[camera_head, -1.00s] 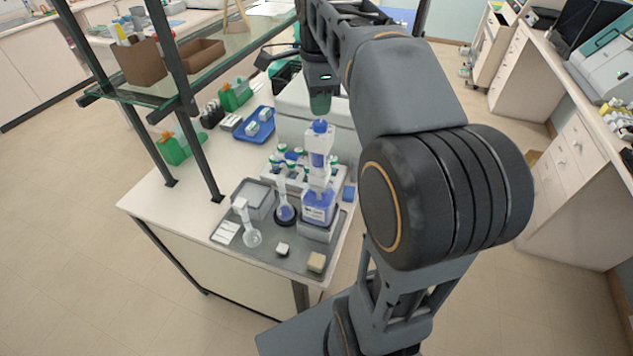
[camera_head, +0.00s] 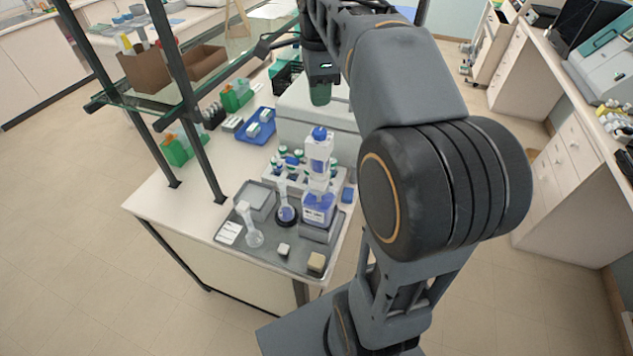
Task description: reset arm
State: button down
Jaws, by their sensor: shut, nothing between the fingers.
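My arm fills the right middle of the head view, with its wrist (camera_head: 320,72) high over the back of the bench. My gripper (camera_head: 266,47) shows only in part as a small dark shape left of the wrist, beside the glass shelf. It is shut and empty, well above the bench and apart from the staining things. A grey tray (camera_head: 290,262) lies at the bench's front end.
A glass shelf (camera_head: 225,62) on dark posts stands left of my wrist, with brown boxes (camera_head: 145,70) on it. A white rack of green-capped bottles (camera_head: 270,178), a blue tray (camera_head: 247,133) and a white device (camera_head: 290,105) stand behind the grey tray. Floor is clear at left.

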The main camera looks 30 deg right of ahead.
jog(key=shift+r, duration=0.35)
jog(key=s+a+f+n+t+b, duration=0.2)
jog(key=s+a+f+n, duration=0.2)
jog(key=f+n, duration=0.5)
jog(key=s+a+f+n+t+b, duration=0.2)
jog(key=s+a+f+n, duration=0.2)
jog(key=f+n, duration=0.6)
jog(key=shift+s+f+n+t, duration=0.3)
jog(key=shift+s+n+t, duration=0.1)
jog(key=shift+s+n, duration=0.8)
